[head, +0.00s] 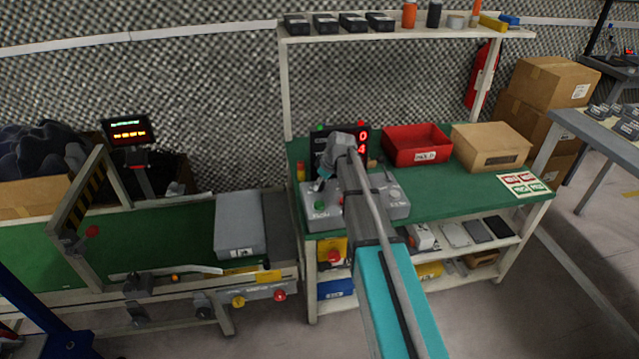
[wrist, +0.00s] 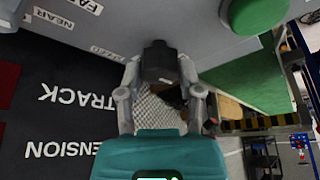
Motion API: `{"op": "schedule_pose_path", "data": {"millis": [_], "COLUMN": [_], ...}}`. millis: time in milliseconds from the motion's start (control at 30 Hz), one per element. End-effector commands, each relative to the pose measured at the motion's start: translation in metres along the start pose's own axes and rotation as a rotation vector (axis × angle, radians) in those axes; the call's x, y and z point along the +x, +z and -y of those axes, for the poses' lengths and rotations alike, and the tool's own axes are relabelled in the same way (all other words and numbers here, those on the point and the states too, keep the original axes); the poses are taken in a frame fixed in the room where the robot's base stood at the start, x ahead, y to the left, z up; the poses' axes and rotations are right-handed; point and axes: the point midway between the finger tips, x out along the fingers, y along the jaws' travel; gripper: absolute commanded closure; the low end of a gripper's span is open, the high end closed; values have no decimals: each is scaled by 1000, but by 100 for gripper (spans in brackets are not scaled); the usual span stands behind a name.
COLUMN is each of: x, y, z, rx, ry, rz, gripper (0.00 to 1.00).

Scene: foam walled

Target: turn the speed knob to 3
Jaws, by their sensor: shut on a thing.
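The black speed knob (wrist: 158,63) sits on the grey control box (wrist: 215,48), which also stands on the green bench in the head view (head: 318,212). My gripper (wrist: 160,82) is shut on the knob, one finger on each side. In the head view my gripper (head: 322,181) reaches down to the left part of the box, and my arm hides the knob there. Beside the knob is a partly covered, upside-down label (wrist: 105,52). I cannot read a pointer or scale number. Behind the box, a dark display (head: 362,142) shows red digits, apparently 0 above 4.
A green button (wrist: 256,12) is close to my gripper on the box. A red bin (head: 417,145) and a cardboard box (head: 490,146) stand right on the bench. A conveyor (head: 165,225) with a grey case (head: 239,222) lies left. A shelf (head: 400,32) spans above.

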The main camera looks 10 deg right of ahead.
Motion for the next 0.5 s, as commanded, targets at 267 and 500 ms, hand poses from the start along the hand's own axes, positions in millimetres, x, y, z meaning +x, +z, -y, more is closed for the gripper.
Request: {"op": "schedule_pose_path", "data": {"millis": [267,500], "x": [0,0], "y": [0,0], "z": [1,0], "rx": [-1,1], "ry": [-1,0], "rz": [0,0], "gripper": [47,18]}}
